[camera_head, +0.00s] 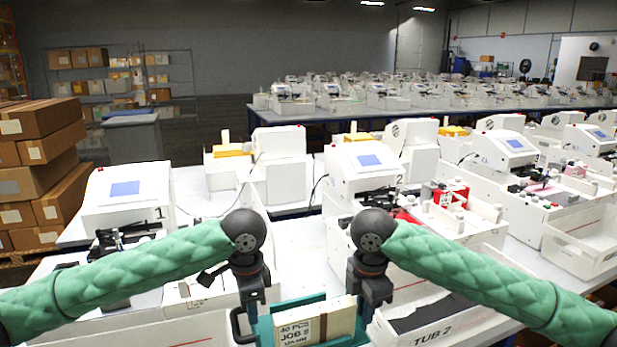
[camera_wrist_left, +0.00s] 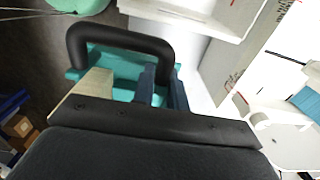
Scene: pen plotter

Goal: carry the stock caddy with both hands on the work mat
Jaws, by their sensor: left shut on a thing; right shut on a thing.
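The stock caddy (camera_head: 268,331) is teal and stands at the bottom middle of the head view, cut off by the lower edge. It holds a cream stack (camera_head: 318,322) labelled "40 PCS JOB 2". My left gripper (camera_head: 250,294) is shut at the caddy's left end, by a black loop handle (camera_head: 237,325). My right gripper (camera_head: 372,290) is shut at the right end; its handle is mostly hidden. The left wrist view shows a black handle (camera_wrist_left: 120,40) and teal caddy parts (camera_wrist_left: 120,66) beyond my left gripper (camera_wrist_left: 155,122). I cannot make out the work mat.
A white tub marked "TUB 2" (camera_head: 440,325) is close to the right of my right gripper. White machines marked 1 (camera_head: 125,195) and 2 (camera_head: 365,165) stand behind. A bare white table strip (camera_head: 300,245) lies between them. Boxes (camera_head: 40,170) are stacked at left.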

